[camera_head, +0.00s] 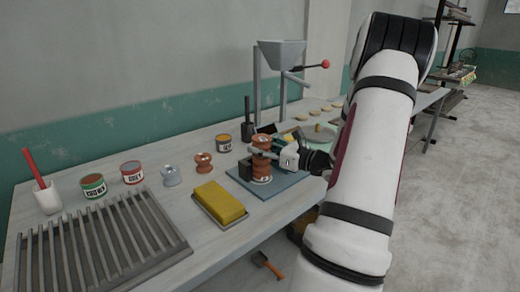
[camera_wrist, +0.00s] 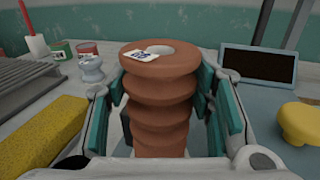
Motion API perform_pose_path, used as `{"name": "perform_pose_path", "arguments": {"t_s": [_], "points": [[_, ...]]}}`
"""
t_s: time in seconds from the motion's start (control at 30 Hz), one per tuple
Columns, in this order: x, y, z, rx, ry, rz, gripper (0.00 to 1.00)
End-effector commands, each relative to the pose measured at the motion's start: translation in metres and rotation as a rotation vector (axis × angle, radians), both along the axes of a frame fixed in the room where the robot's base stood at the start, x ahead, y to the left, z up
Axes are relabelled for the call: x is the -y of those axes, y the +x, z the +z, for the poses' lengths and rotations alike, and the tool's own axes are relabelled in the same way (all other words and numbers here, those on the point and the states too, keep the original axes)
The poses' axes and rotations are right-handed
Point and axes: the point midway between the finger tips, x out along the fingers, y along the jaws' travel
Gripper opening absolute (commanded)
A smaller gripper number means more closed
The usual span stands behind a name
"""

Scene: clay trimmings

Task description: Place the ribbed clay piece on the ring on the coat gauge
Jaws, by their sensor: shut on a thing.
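The ribbed clay piece (camera_head: 262,170) is a reddish-brown, upright, bellows-like cylinder. In the wrist view the clay piece (camera_wrist: 160,92) fills the middle, with a hole and a small white label on top. My gripper (camera_head: 266,154) is shut on it, one teal finger pad on each side. The piece stands over a blue-grey mat (camera_head: 285,187), which seems to be the coat gauge. A pale rim shows at its foot, probably the ring. I cannot tell whether the piece touches it. In the wrist view the foot is hidden.
A yellow sponge (camera_head: 220,201) on a tray lies left of the mat. A slatted rack (camera_head: 100,245), several paint tins, a grey spool (camera_head: 172,177) and a brown spool (camera_head: 203,162) stand further left. A hopper stand (camera_head: 281,55) rises behind. A dark block (camera_head: 245,169) is beside the piece.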

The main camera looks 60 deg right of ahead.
Motion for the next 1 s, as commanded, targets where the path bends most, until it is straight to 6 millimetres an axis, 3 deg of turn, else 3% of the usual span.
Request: {"name": "perform_pose_path", "arguments": {"t_s": [0.43, 0.47, 0.53, 0.9, 1.0], "points": [[0.0001, 0.0056, -0.0082, 0.001, -0.001, 0.000, 0.00], [0.0001, 0.0052, -0.0089, -0.001, 0.000, -0.001, 0.53], [0.0001, 0.0051, -0.0085, -0.001, 0.000, -0.001, 0.68], [0.0001, 0.0047, -0.0055, -0.001, -0.001, -0.001, 0.68], [0.0013, -0.0040, -0.0056, -0.001, 0.000, -0.004, 0.68]]}}
